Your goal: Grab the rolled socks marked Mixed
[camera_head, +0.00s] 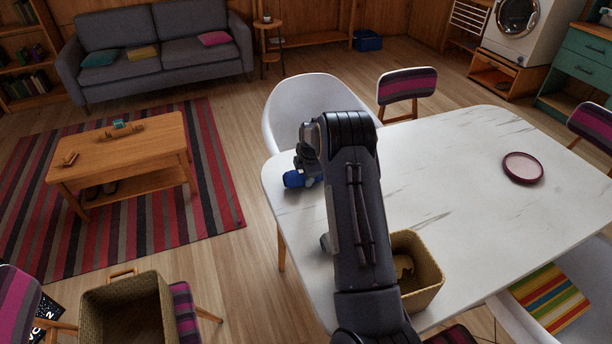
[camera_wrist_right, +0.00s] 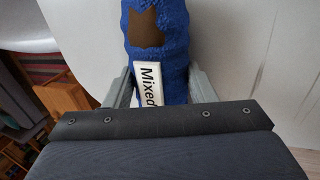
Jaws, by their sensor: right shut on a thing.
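The rolled socks (camera_wrist_right: 158,45) are blue with a brown patch and carry a white label reading "Mixed" in the right wrist view. My right gripper (camera_wrist_right: 158,85) is shut on them, with a grey finger on each side. In the head view the blue socks (camera_head: 299,179) show at the left edge of the white table (camera_head: 450,180), below my right gripper (camera_head: 308,172). My forearm hides part of the gripper. I cannot tell whether the socks touch the tabletop. My left gripper is not in view.
A woven basket (camera_head: 428,289) with something tan inside stands on the table beside my right arm. A dark red plate (camera_head: 523,168) lies at the right. White and striped chairs surround the table. Another basket (camera_head: 96,304) is at lower left. The middle of the tabletop is clear.

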